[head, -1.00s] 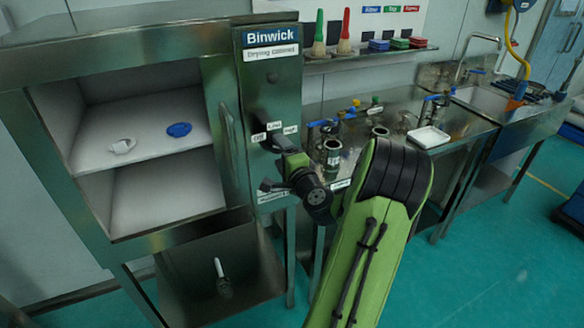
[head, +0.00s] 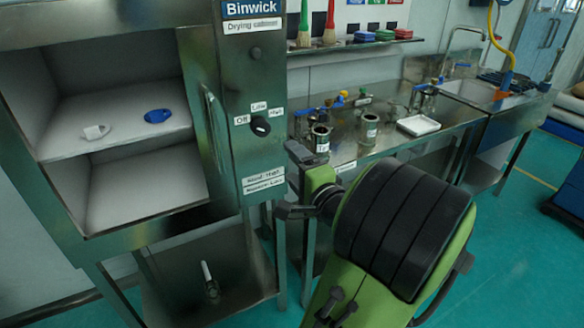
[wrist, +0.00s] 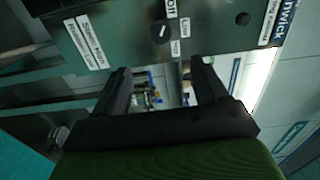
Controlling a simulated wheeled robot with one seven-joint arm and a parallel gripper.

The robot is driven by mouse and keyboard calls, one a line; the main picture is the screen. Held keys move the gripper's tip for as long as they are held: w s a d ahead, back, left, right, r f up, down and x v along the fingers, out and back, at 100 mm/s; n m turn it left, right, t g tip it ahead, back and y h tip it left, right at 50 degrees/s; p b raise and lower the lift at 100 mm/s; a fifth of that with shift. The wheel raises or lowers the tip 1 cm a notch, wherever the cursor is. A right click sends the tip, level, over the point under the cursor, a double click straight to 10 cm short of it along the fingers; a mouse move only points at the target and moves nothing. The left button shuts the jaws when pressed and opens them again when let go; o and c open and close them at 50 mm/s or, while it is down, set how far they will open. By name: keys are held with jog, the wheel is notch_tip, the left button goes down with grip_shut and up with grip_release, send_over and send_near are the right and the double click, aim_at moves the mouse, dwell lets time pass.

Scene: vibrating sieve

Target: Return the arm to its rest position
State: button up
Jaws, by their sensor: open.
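My arm's green and black links fill the lower middle of the head view. My gripper (head: 290,182) is in front of the drying cabinet's control panel (head: 254,85), below and to the right of the dial (head: 260,127). In the wrist view my gripper (wrist: 163,85) shows two black fingers spread apart with nothing between them. The dial also shows in the wrist view (wrist: 160,32), beyond the fingers and clear of them. Its labels read Off, Low and High; I cannot tell its exact setting.
The cabinet is open, with a white item (head: 96,131) and a blue item (head: 158,115) on its shelf (head: 125,140). A steel bench (head: 375,145) with metal vessels and a white tray (head: 418,125) stands to the right. Green floor (head: 510,250) is clear at the lower right.

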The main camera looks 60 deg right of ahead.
dwell(0.3)
jog(key=w+a+f+n+g+y, duration=0.2)
jog(key=w+a+f+n+y, duration=0.1)
jog(key=a+n, duration=0.3)
jog(key=w+a+f+n+g+y, duration=0.1)
jog(key=w+a+f+n+y, duration=0.25)
jog(key=a, duration=0.55)
jog(key=w+a+f+n+g+y, duration=0.25)
jog(key=a+n+y, duration=0.2)
jog(key=a, duration=0.25)
jog(key=s+a+r+n+g+h, duration=0.1)
jog(key=s+a+n+g, duration=0.3)
jog(key=s+a+n, duration=0.5)
jog(key=s+n, duration=0.1)
jog(key=s, duration=0.2)
jog(key=shift+s+a+r+h, duration=0.15)
jog(key=shift+s+a+h, duration=0.1)
jog(key=shift+a+h, duration=0.15)
